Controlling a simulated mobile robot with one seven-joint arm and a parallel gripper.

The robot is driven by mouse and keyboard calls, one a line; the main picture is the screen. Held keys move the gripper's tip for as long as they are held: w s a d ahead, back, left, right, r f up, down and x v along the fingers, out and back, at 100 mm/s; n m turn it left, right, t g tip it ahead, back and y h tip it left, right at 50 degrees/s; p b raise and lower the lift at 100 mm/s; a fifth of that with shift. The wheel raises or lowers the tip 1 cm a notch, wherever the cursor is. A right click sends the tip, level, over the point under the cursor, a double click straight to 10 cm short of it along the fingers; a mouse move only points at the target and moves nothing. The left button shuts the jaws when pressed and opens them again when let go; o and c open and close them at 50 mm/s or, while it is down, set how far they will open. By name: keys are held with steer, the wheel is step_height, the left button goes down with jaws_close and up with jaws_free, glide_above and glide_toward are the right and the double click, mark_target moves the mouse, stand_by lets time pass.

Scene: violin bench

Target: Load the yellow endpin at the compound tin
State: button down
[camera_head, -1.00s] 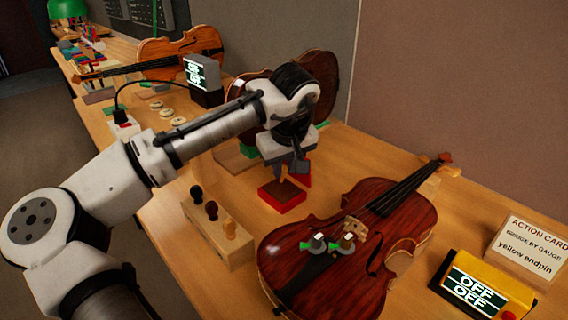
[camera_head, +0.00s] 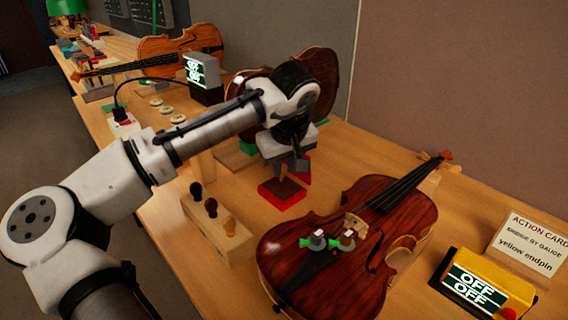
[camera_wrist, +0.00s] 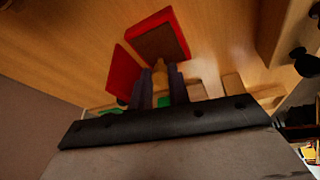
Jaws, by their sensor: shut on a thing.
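The compound tin (camera_head: 283,195) is a low square red box with a brown fill, on the bench beneath my gripper. It also shows at the top of the wrist view (camera_wrist: 183,18). My gripper (camera_wrist: 162,78) is shut on a small yellow-tan piece, the yellow endpin (camera_wrist: 160,72), whose end points toward the tin. In the head view my gripper (camera_head: 290,168) is just above the tin. I cannot tell whether the endpin touches the brown fill. A red flat piece (camera_wrist: 122,72), seemingly the tin's lid, stands tilted beside the tin.
A wooden rack (camera_head: 226,246) with two dark pegs and a tan one stands left of the tin. A red-brown violin (camera_head: 345,262) lies close in front on the right. A yellow box (camera_head: 512,284) reading OFF and an action card (camera_head: 531,245) stand at the far right.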

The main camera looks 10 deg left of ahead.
mark_target(284, 170)
steer(key=shift+f, duration=0.7)
stand_by(1.3)
steer(key=shift+r, duration=0.1)
steer(key=shift+r+p, duration=2.65)
steer(key=shift+r, duration=0.85)
steer(key=shift+f, duration=0.1)
